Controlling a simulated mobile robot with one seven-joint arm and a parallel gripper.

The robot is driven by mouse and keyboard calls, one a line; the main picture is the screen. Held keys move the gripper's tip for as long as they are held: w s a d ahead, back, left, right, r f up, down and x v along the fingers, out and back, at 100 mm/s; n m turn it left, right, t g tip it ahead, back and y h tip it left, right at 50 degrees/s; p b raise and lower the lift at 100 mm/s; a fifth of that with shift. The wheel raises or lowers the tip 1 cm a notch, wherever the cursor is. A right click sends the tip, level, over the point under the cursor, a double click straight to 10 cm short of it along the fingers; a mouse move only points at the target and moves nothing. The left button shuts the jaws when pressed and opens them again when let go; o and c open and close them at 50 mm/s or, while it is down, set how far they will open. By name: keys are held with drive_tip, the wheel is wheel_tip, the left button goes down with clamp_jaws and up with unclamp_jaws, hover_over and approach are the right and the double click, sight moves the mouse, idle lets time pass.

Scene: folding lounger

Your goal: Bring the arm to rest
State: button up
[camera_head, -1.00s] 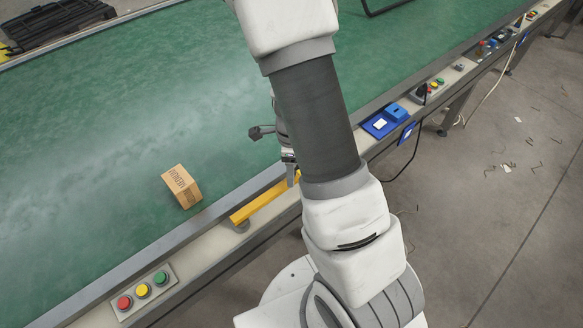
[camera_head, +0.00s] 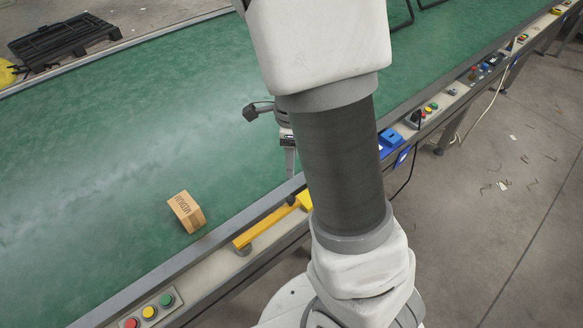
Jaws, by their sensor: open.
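My arm rises through the middle of the head view and hides part of the conveyor's near edge. My gripper (camera_head: 289,160) shows only in part behind the arm's left side, pointing down over the near edge of the belt. It is open, and I see nothing between its fingers. A small brown cardboard box (camera_head: 187,212) lies on the green belt to the left of my gripper, apart from it.
The green conveyor belt (camera_head: 130,150) is largely clear. A yellow bar (camera_head: 262,228) sits on its near rail, close below my gripper. Red, yellow and green buttons (camera_head: 149,312) are at lower left. A blue device (camera_head: 391,139) is right of my arm. A black pallet (camera_head: 65,36) lies beyond the belt.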

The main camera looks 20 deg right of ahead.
drive_tip(key=shift+r, duration=1)
drive_tip(key=s+a+r+n+t, duration=0.2)
drive_tip(key=s+r+n, duration=0.4)
drive_tip(key=r+n, duration=0.3)
drive_tip(key=s+a+r+n+t, duration=0.3)
drive_tip(key=s+r+n, duration=0.4)
drive_tip(key=n, duration=0.8)
wheel_tip(320, 180, up, 2)
drive_tip(key=shift+s+a+r+t, duration=0.25)
drive_tip(key=shift+a+t, duration=0.05)
drive_tip(key=shift+a, duration=0.4)
drive_tip(key=shift+d, duration=0.1)
